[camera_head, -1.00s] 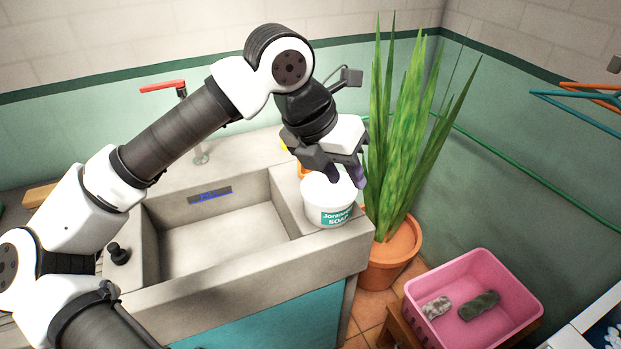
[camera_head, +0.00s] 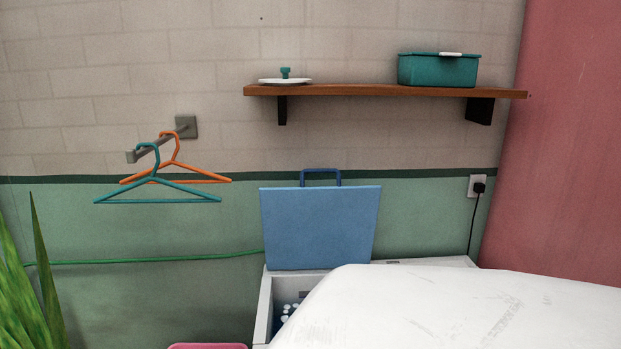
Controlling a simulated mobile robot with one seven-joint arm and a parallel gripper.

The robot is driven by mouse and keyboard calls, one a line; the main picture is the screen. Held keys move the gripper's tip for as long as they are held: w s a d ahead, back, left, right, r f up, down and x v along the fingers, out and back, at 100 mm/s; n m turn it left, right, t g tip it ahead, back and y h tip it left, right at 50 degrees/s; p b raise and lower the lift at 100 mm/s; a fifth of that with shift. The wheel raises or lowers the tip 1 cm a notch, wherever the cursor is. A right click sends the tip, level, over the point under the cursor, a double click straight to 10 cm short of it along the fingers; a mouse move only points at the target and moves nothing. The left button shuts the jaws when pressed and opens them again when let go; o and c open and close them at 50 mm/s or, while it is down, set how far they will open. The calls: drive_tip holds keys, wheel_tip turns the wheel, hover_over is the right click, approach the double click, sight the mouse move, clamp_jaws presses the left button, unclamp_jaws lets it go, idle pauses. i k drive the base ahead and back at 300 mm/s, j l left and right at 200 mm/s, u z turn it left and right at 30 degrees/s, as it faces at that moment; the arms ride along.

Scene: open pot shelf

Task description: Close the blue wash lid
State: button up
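The blue wash lid (camera_head: 320,227) stands raised and open against the green wall, with a darker blue handle (camera_head: 321,173) on its top edge. Below it is a white washer (camera_head: 263,305) with an open tub. Small white round shapes on blue show inside the opening. A large white rounded surface, which may be part of my arm, fills the lower right and hides much of the washer's front and right side. My gripper is not in view.
A wooden shelf (camera_head: 380,91) above holds a teal box (camera_head: 438,70) and a white plate-like lid (camera_head: 285,81). Teal (camera_head: 158,199) and orange hangers (camera_head: 176,165) hang left of the lid. A plugged cord (camera_head: 474,205) is at right. Plant leaves (camera_head: 25,285) and a pink rim (camera_head: 208,346) are at lower left.

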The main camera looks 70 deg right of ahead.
sight(319, 223)
drive_tip(key=i+z, duration=0.1)
drive_tip(key=z, duration=2.4)
drive_tip(key=i+j, duration=0.1)
drive_tip(key=j, duration=1.2)
drive_tip(key=i+z, duration=0.05)
drive_tip(key=i, duration=0.05)
